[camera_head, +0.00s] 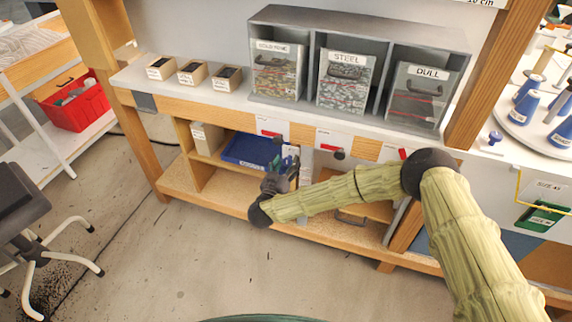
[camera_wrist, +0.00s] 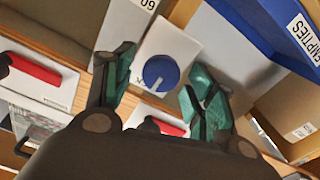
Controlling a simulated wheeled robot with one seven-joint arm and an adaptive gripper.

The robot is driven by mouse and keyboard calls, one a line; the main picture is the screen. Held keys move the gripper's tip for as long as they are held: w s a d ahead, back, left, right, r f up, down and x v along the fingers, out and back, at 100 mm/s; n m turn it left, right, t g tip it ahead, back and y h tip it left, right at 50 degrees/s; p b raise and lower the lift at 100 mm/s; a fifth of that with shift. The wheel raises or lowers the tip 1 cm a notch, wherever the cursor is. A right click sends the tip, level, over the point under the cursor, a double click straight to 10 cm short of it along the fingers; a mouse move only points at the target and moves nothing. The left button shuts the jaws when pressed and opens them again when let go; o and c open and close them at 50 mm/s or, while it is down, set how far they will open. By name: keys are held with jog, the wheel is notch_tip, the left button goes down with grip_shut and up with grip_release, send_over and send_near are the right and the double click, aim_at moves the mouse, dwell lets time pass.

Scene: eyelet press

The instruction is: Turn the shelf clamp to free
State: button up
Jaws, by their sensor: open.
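A round blue knob (camera_wrist: 161,73) sits on a white plate (camera_wrist: 174,41) in the wrist view. A pale pointer mark on the knob points to the lower left of that picture. Small marks beside the knob are too small to read, so I cannot tell which setting it is at. My gripper (camera_wrist: 158,76) is open, with one green-padded finger on each side of the knob and visible gaps between. In the head view my gripper (camera_head: 284,163) is at the lower shelf, in front of the white plate (camera_head: 291,153); the knob is not clear there.
A blue tray labelled EMPTIES (camera_head: 243,150) stands just left of my gripper; it also shows in the wrist view (camera_wrist: 285,28). Red handles (camera_head: 335,153) on white plates line the bench edge above. Grey bins (camera_head: 345,78) stand on the bench. The floor in front is clear.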

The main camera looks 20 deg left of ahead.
jog(key=shift+c, duration=0.5)
jog(key=c, duration=0.9)
jog(key=shift+c, duration=0.2)
jog(key=shift+m, duration=0.4)
jog(key=m+b, duration=0.1)
jog(key=m, duration=0.3)
jog(key=shift+f, duration=0.1)
jog(key=m+b, duration=0.1)
jog(key=m, duration=0.3)
jog(key=shift+d, duration=0.15)
jog(key=m+b, duration=0.2)
jog(key=m, duration=0.3)
jog(key=shift+f, duration=0.15)
jog(key=shift+s+m+b, duration=0.1)
jog(key=shift+m+b, duration=0.7)
jog(key=shift+m, duration=1.2)
